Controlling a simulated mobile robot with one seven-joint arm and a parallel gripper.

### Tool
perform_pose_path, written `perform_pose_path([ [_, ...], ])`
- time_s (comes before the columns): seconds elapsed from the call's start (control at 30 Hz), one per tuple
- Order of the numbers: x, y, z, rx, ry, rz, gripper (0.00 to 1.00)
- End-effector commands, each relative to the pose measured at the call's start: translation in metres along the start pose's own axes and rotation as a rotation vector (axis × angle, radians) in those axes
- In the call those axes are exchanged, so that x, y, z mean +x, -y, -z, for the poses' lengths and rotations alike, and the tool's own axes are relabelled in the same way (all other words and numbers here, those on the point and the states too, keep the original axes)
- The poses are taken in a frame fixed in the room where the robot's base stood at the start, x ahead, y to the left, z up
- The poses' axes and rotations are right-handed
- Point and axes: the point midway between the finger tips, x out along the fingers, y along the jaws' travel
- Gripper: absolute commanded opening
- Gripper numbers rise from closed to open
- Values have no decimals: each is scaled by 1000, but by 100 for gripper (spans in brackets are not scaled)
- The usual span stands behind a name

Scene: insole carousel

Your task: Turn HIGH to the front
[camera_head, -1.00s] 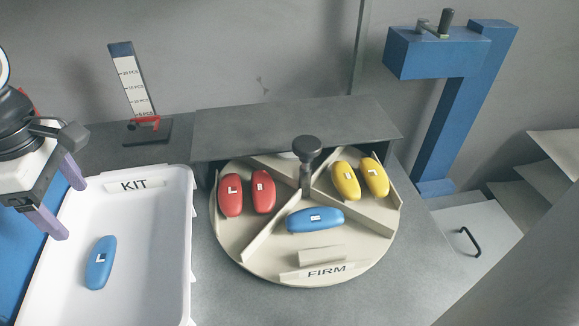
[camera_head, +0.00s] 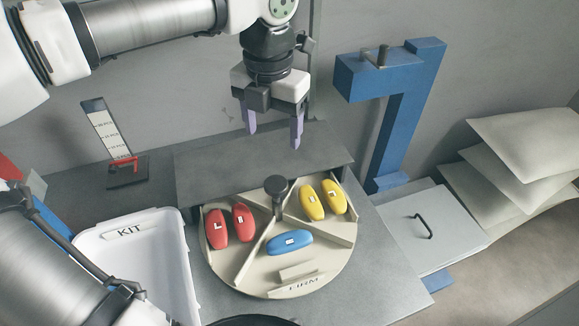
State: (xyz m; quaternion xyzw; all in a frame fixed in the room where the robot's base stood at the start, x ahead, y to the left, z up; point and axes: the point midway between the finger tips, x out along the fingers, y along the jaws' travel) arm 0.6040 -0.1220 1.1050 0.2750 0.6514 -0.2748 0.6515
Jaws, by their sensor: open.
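The round cream carousel (camera_head: 225,268) stands on the grey table, its far part hidden under a grey cover (camera_head: 250,160). A label reading FIRM (camera_head: 303,285) is at its front; no HIGH label shows. The front compartment holds one blue insole (camera_head: 290,242). The left compartment holds two red insoles (camera_head: 217,228), and the right one holds two yellow insoles (camera_head: 312,203). A black knob (camera_head: 276,185) stands on a post at the centre. My gripper (camera_head: 273,138) is open and empty, pointing down, and in the picture its fingers overlap the cover, behind the knob.
The white KIT tray (camera_head: 178,238) is at the left, partly hidden by my own arm. A height gauge (camera_head: 112,140) with a red slider stands behind it. A blue post (camera_head: 395,125) and a handled grey panel (camera_head: 450,215) are at the right, beside stacked light sheets (camera_head: 530,150).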

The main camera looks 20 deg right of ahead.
Motion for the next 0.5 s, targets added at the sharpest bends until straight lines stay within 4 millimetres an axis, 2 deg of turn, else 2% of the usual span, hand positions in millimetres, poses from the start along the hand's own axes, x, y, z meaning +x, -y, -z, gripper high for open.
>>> perform_pose_path([
  [0.17,13,2,0,-9,-3,0,68],
  [0.5,82,3,0,-5,-3,4,68],
])
